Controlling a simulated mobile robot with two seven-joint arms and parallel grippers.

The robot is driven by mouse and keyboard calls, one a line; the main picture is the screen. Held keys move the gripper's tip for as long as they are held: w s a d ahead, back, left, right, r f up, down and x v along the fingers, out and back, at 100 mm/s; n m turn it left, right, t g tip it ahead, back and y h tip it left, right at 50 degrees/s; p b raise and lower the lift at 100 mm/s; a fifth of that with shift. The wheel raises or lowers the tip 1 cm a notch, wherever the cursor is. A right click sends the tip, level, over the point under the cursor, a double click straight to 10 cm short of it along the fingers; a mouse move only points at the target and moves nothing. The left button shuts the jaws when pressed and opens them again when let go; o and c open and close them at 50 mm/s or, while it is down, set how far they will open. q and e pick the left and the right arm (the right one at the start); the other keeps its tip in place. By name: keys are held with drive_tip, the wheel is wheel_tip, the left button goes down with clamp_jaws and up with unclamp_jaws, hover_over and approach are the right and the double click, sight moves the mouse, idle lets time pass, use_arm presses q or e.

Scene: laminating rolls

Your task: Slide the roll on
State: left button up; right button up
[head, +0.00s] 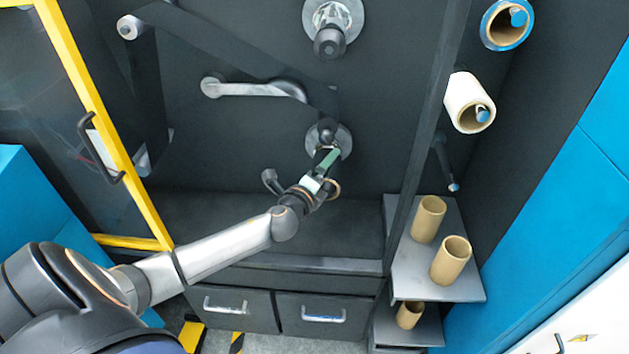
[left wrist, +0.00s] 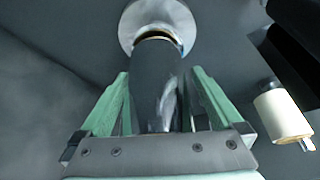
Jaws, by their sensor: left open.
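My left gripper (head: 328,158) is at the lower spindle on the dark panel. In the left wrist view its two green fingers (left wrist: 158,88) are open, one on each side of a dark cylinder (left wrist: 155,95). The cylinder points toward the gripper from a round metal flange (left wrist: 130,22), with a thin tan rim at its far end. I cannot tell whether it is a bare spindle or a roll on it, nor whether the fingers touch it. A white roll (head: 468,98) and a blue-edged roll (head: 489,28) hang on pegs at the right. My right gripper is not in view.
An upper spindle (head: 330,42) sits above. A pale roller bar (head: 250,89) and a dark web cross the panel. Cardboard cores (head: 428,220) stand on a grey shelf (head: 405,285) at the right. A yellow-framed door (head: 85,80) stands at the left.

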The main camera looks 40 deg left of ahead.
use_arm(q)
drive_tip(key=v, duration=1.2)
drive_tip(key=shift+s+p, duration=0.25)
drive_tip(key=shift+p, duration=0.1)
drive_tip(key=shift+d+f, duration=0.1)
drive_tip(key=shift+d, duration=0.05)
